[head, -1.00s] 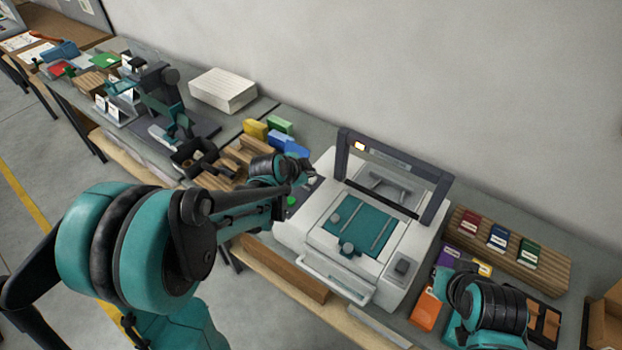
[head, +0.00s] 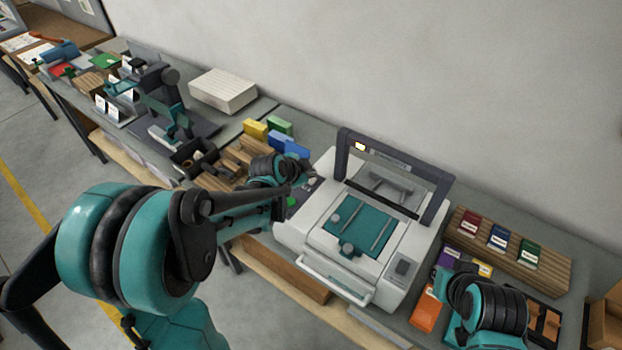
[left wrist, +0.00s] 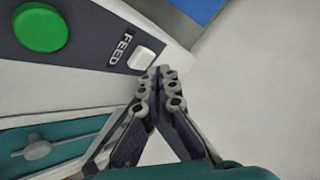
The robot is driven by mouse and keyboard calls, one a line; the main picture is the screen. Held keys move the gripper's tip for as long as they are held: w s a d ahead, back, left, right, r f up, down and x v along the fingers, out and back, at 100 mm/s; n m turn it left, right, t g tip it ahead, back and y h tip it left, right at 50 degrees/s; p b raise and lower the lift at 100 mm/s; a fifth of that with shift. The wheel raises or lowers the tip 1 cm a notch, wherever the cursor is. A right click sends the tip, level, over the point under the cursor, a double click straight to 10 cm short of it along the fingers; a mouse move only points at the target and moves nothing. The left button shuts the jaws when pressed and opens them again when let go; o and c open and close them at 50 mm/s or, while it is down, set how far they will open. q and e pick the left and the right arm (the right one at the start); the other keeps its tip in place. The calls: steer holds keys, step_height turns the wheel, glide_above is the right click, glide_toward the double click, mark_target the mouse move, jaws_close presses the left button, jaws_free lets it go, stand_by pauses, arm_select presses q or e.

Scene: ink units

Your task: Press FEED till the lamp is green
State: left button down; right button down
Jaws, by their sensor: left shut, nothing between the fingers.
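The printing machine (head: 312,228) stands on the bench. In the head view my left gripper (head: 308,180) is at the machine's left side, where the arm hides the FEED button. My right arm is at the lower right; its fingers do not show.
A large green button (left wrist: 40,28) lies on the same panel, left of FEED; it also shows in the head view (head: 292,201). Yellow, green and blue boxes (head: 287,142) stand behind my left gripper. A wooden rack (head: 535,262) with coloured packets is right of the machine.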

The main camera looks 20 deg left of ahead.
arm_select(q)
steer(key=shift+f+b, duration=0.3)
steer(key=shift+f, duration=0.1)
steer(key=shift+f+b, duration=0.5)
stand_by(0.6)
steer(key=shift+r, duration=0.1)
steer(key=shift+r+p, duration=0.75)
steer(key=shift+r, duration=0.1)
step_height(320, 180, up, 5)
steer(key=p, duration=0.4)
steer(key=shift+r, duration=0.1)
stand_by(1.3)
